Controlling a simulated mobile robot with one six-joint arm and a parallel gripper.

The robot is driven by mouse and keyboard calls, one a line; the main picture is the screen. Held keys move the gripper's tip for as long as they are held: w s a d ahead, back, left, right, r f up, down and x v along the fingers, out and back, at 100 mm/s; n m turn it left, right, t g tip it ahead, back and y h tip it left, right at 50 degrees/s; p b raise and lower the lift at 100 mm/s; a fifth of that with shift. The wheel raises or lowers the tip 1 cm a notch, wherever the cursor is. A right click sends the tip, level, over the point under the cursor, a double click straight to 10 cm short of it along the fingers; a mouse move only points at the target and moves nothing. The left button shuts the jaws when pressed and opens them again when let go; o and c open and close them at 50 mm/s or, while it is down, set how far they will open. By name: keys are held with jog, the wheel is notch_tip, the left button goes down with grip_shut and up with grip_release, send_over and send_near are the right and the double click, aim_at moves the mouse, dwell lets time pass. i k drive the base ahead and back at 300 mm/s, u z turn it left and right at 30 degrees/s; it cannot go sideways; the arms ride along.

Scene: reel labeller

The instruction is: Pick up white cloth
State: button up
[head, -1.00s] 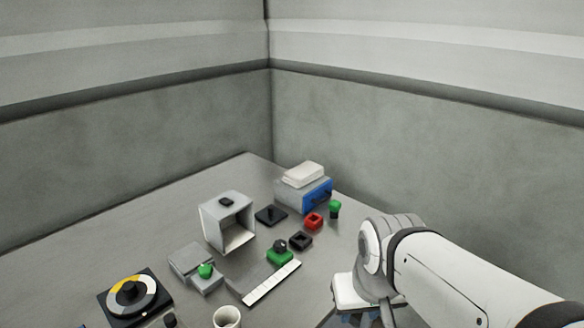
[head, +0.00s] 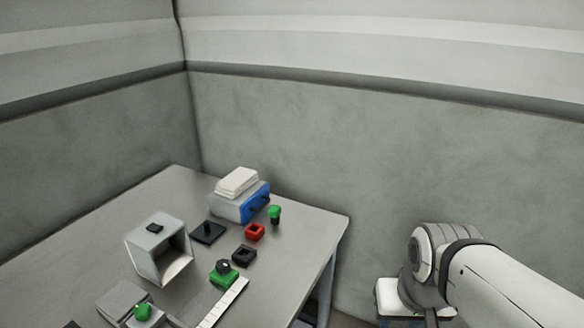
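A folded white cloth (head: 237,182) lies in a stack on top of a grey box with a blue front (head: 241,204), near the back corner of the table. My arm shows at the lower right of the head view, to the right of the table and well apart from the cloth. Its wrist end is at the bottom of the picture. The gripper fingers are out of the frame, so their state does not show.
The grey table (head: 90,230) holds an open-fronted grey box (head: 158,252), a black plate (head: 208,232), a red square holder (head: 255,231), a black square holder (head: 243,255), a green-topped piece (head: 274,213), a green block (head: 224,274) and a white strip (head: 222,303). Walls stand behind.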

aim_at(241, 180)
jog(key=z, duration=1.4)
jog(key=i, duration=2.05)
jog(key=u, duration=0.85)
jog(key=k, duration=0.1)
jog(key=u, duration=2.35)
jog(key=i, duration=1)
jog(key=u, duration=0.05)
